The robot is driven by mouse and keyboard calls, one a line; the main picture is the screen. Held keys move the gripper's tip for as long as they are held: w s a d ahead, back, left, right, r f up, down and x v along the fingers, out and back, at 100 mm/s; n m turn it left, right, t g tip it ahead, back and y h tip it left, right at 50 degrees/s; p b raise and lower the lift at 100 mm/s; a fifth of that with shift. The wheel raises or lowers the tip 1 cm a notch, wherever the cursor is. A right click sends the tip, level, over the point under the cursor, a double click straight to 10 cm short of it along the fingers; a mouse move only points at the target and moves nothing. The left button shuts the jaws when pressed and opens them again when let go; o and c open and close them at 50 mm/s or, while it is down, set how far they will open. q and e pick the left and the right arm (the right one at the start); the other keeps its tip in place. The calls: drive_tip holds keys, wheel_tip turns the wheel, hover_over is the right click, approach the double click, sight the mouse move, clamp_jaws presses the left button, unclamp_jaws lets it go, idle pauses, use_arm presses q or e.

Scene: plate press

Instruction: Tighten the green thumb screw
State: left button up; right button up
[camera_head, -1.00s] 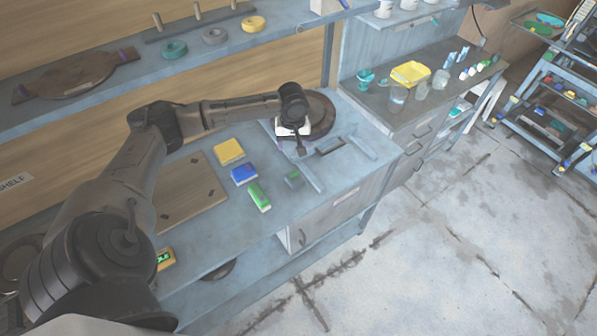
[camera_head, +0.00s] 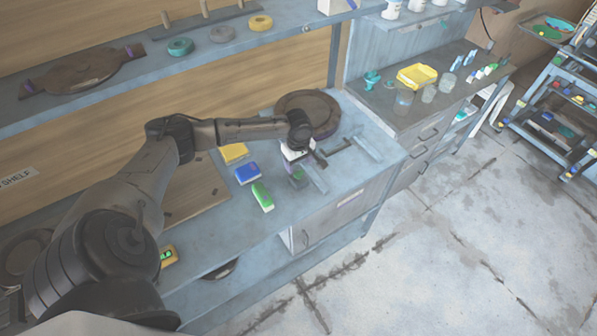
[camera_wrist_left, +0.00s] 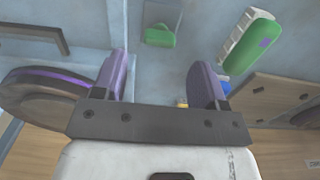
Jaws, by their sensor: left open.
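The green thumb screw (camera_head: 298,177) is at the front of the bench, partly hidden below my left gripper. In the left wrist view, a small green piece (camera_wrist_left: 160,37), which looks like the screw, lies beyond the fingertips, roughly midway between them. My left gripper (camera_head: 293,169) is above and close to the screw, pointing down. Its purple fingers are apart and empty in the left wrist view (camera_wrist_left: 160,65). I cannot tell whether a finger touches the screw. My right gripper is not in view.
A dark round disc (camera_head: 308,112) lies behind the gripper, and grey bars (camera_head: 360,148) lie to its right. Yellow (camera_head: 234,152), blue (camera_head: 248,174) and green (camera_head: 262,197) brush-like blocks sit to the left. A drawer (camera_head: 340,212) is below the bench top.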

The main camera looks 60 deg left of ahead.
sight(298, 172)
use_arm(q)
drive_tip(key=shift+f, duration=2.65)
